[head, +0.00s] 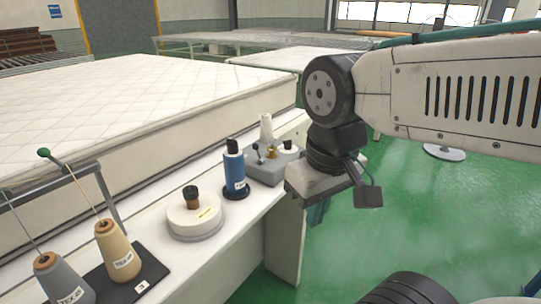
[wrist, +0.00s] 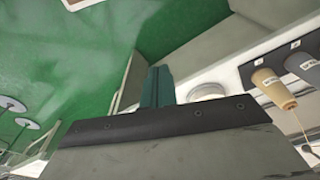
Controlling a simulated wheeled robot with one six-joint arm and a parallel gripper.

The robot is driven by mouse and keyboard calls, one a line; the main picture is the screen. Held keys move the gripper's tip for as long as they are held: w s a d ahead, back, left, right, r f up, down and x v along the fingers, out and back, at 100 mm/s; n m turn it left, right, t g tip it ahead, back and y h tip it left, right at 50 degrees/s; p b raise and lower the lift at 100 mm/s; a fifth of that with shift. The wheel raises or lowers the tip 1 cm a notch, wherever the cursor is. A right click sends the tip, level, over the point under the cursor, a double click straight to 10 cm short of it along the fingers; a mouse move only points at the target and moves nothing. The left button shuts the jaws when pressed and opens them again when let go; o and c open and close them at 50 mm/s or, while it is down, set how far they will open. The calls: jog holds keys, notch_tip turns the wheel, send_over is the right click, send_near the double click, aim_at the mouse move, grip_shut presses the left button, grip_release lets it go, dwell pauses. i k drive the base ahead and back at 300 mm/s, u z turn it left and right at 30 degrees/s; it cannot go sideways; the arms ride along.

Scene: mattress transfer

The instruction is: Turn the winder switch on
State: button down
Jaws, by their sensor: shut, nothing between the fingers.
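A grey box-shaped unit (head: 268,172), which looks like the winder, stands at the far end of the white bench (head: 262,208). It carries a small black-knobbed lever (head: 257,153) and a brass-coloured post (head: 271,154); I cannot tell which part is the switch or how it is set. My gripper (head: 318,214) hangs beside the bench's right edge, to the right of the unit and touching nothing I can see. Its teal fingers are mostly hidden behind my wrist in the head view. In the wrist view the fingers (wrist: 158,86) are together and empty, over the floor and bench side.
A large mattress (head: 150,95) lies behind. Green floor (head: 440,225) is open at right.

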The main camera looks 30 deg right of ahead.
aim_at(287, 144)
jog(key=z, duration=0.55)
jog(key=k, duration=0.65)
jog(key=z, duration=0.4)
jog(key=i, duration=1.4)
jog(key=u, duration=0.5)
